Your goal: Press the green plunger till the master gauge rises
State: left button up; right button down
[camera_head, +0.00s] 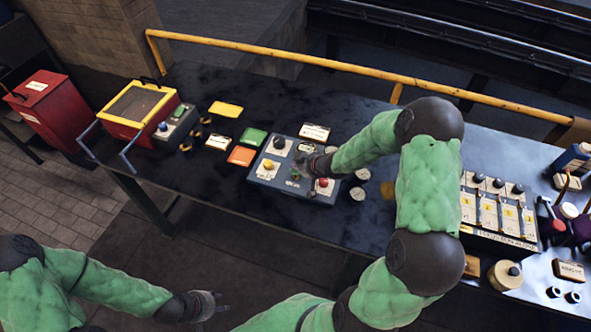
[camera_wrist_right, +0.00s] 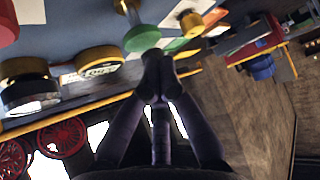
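The grey control box (camera_head: 262,176) sits mid-bench with black, yellow, red and green controls. A green-capped plunger (camera_wrist_right: 142,38) stands out from a panel in the right wrist view. My right gripper (camera_wrist_right: 157,62) has its fingers together and empty, with the tips right beside the green cap; I cannot tell whether they touch. In the head view my right gripper (camera_head: 307,166) is over the box and partly hides it. Brass-rimmed round dials (camera_wrist_right: 100,65) show in the wrist view; I cannot tell which is the master gauge, or its reading. My left gripper (camera_head: 207,305) hangs off the bench front.
A yellow-framed box (camera_head: 140,104) and a red cabinet (camera_head: 52,106) are at the left. A yellow rail (camera_head: 270,52) runs behind the bench. A rack of switches (camera_head: 494,238), bottles and blocks crowd the right. Coloured cards lie left of the control box.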

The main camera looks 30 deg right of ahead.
aim_at(296, 172)
jog(key=shift+f, duration=0.1)
dwell(0.6)
jog(key=shift+f+b, duration=0.3)
jog(key=shift+f, duration=0.05)
jog(key=shift+s+a+f+b, duration=0.1)
jog(key=shift+s+f+b, duration=0.05)
jog(key=shift+f+b, duration=1.05)
dwell(1.6)
jog(key=shift+f+p, duration=0.15)
jog(key=shift+p, duration=0.15)
jog(key=shift+r+p, duration=1.5)
jog(key=shift+r, duration=0.25)
jog(key=shift+r, duration=0.1)
notch_tip(296, 172, up, 5)
jog(key=p, duration=0.4)
jog(key=shift+p, duration=0.4)
